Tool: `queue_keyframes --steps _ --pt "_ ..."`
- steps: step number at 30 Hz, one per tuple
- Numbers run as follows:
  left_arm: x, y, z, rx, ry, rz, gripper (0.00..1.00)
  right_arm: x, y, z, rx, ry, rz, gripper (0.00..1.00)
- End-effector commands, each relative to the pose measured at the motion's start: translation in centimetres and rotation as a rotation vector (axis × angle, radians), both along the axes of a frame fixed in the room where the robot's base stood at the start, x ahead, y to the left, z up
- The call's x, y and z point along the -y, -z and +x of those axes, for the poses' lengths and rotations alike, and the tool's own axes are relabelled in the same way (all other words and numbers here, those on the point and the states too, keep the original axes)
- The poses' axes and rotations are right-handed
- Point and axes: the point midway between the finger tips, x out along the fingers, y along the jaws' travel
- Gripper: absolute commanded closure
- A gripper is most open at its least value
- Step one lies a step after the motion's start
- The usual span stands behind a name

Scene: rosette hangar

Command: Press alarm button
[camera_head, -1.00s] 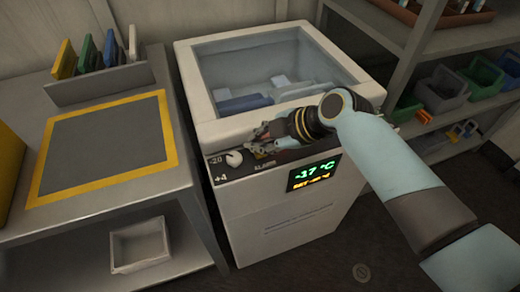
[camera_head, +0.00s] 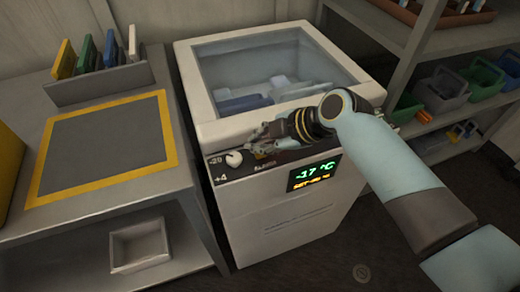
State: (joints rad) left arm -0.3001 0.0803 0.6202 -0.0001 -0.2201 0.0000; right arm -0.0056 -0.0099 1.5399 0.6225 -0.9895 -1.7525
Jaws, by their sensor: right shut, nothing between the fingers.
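A white chest freezer (camera_head: 290,222) with a glass lid stands in the middle. My right gripper (camera_head: 256,140) is shut and empty, over the control strip just right of the knob. It hides part of the strip, and I cannot make out the alarm button or tell whether the fingers touch the panel. My left gripper is not in view.
A grey table (camera_head: 110,199) with a yellow-bordered mat (camera_head: 100,148) and a rack of coloured folders stands at the left. A white bin (camera_head: 138,246) sits on its lower shelf. Shelving with bins (camera_head: 442,90) stands at the right.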

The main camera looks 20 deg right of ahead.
Motion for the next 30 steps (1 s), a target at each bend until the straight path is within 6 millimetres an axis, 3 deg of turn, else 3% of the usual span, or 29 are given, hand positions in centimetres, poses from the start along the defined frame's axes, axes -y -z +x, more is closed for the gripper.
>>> queue_keyframes --steps 30 --pt "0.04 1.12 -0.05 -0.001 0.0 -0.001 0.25 0.0 1.26 0.0 0.0 0.0 0.0 1.0"
